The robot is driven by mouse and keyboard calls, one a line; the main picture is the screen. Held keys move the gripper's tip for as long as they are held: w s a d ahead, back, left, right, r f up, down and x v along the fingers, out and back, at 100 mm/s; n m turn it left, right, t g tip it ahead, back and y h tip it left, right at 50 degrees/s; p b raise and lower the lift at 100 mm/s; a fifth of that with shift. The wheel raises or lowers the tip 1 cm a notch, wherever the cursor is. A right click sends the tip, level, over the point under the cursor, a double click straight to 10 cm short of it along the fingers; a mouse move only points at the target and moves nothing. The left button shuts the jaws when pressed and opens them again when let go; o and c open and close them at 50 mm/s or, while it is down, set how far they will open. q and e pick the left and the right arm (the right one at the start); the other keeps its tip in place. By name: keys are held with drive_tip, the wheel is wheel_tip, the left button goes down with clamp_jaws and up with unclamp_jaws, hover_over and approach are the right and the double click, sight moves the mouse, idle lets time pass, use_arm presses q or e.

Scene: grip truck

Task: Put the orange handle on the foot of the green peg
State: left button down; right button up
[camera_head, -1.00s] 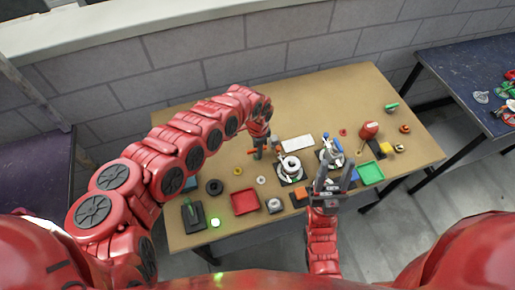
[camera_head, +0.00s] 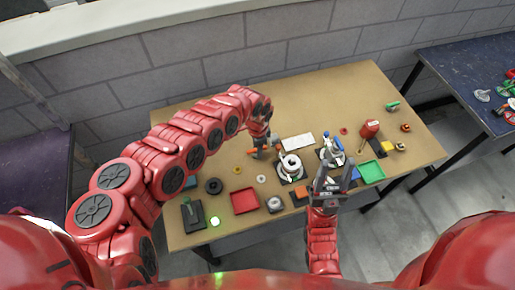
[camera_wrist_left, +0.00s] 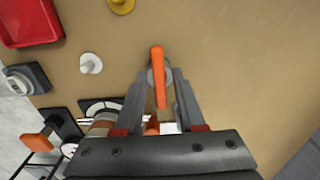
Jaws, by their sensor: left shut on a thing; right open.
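My left gripper (camera_head: 262,150) is low over the middle-left of the table, shut on an orange handle. In the left wrist view the orange handle (camera_wrist_left: 158,75) stands out between the two fingers of this gripper (camera_wrist_left: 160,90), with a grey round part behind it. I cannot tell whether it touches the table. A green peg (camera_head: 188,207) appears on a dark base (camera_head: 200,222) at the table's front left, well apart from the left gripper; its foot is too small to make out.
A red tray (camera_head: 245,201), a black ring (camera_head: 214,186) and a white round part (camera_head: 261,179) lie between the green peg and the left gripper. A white round fixture (camera_head: 291,166) stands just right of that gripper. A green tray (camera_head: 371,172) is farther right.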

use_arm(q)
drive_tip(key=shift+f+b, duration=0.3)
drive_tip(key=shift+f, duration=0.15)
idle(0.6)
drive_tip(key=shift+c, duration=0.5)
unclamp_jaws()
drive_tip(key=shift+r, duration=0.1)
wheel_tip(320, 180, up, 8)
drive_tip(key=p, duration=0.6)
drive_tip(key=shift+f, duration=0.25)
